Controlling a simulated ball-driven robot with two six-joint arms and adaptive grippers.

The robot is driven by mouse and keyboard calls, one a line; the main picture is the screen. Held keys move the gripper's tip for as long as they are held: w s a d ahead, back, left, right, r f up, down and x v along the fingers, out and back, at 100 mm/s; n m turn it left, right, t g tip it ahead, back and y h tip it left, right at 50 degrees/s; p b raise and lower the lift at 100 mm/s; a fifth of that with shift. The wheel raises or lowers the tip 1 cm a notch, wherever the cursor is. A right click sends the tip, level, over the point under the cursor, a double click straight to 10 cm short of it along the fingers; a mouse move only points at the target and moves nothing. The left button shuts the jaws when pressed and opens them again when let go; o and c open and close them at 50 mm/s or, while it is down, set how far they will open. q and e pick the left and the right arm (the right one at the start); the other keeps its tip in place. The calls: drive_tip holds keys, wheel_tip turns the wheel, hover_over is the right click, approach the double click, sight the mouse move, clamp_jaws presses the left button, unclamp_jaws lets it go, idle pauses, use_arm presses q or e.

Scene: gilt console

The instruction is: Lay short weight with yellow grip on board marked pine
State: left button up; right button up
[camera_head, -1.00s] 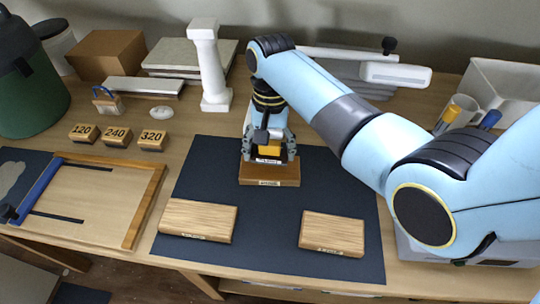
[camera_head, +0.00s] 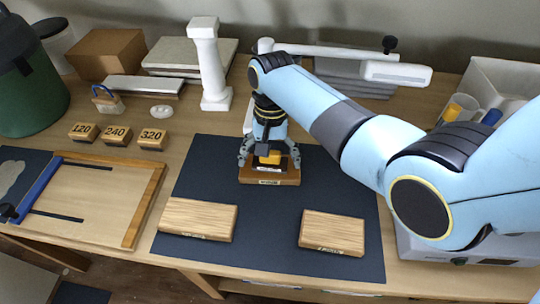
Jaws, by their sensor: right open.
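The short weight with the yellow grip (camera_head: 273,157) is dark below its grip and rests on the darker brown board (camera_head: 270,182) at the back of the dark mat. That board has a small label on its front edge, too small to read. My right gripper (camera_head: 268,162) is open, with its fingers spread on both sides of the weight. Its fingers and wrist hide part of the weight. Two paler wooden boards lie in front, one at the left (camera_head: 198,218) and one at the right (camera_head: 332,231); their labels are also too small to read. My left gripper is not in view.
The dark mat (camera_head: 270,262) has free room between the boards. A white pillar (camera_head: 208,65) stands behind it. Number blocks (camera_head: 117,136) and a framed wooden jig (camera_head: 95,205) lie at left. A white bin (camera_head: 500,85) stands at back right.

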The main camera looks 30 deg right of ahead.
wheel_tip(320, 180, up, 12)
drive_tip(key=w, duration=0.1)
drive_tip(key=shift+d, duration=0.45)
idle(0.3)
